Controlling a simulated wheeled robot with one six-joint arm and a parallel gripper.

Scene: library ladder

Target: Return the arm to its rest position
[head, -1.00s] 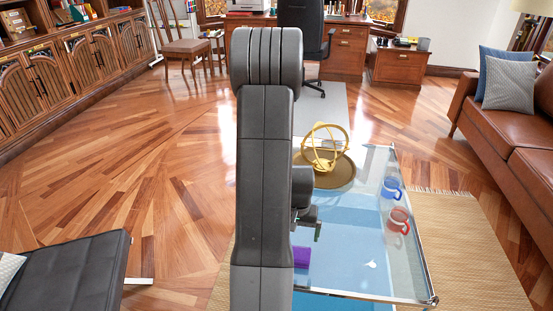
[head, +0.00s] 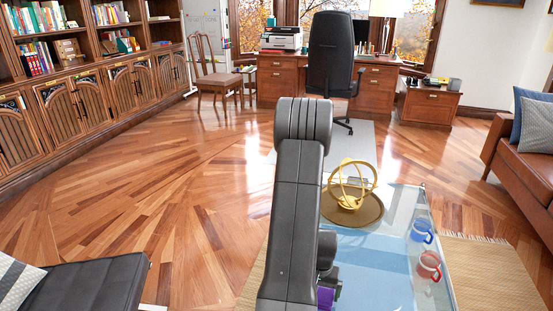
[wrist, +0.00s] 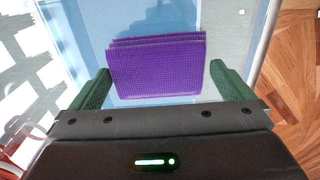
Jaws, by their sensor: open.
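My arm rises in the middle of the head view and hides part of the glass table. My gripper (wrist: 160,88) shows in the wrist view with its two green-padded fingers wide apart. A purple woven-looking item (wrist: 158,65) lies flat on the glass table, beyond and between the fingers in that view. I cannot tell whether the fingers touch it. A small part of the purple item (head: 325,297) shows beside my arm in the head view.
A black bench (head: 90,290) is at lower left, a brown sofa (head: 520,180) at right. Wooden floor (head: 150,215) at left is clear.

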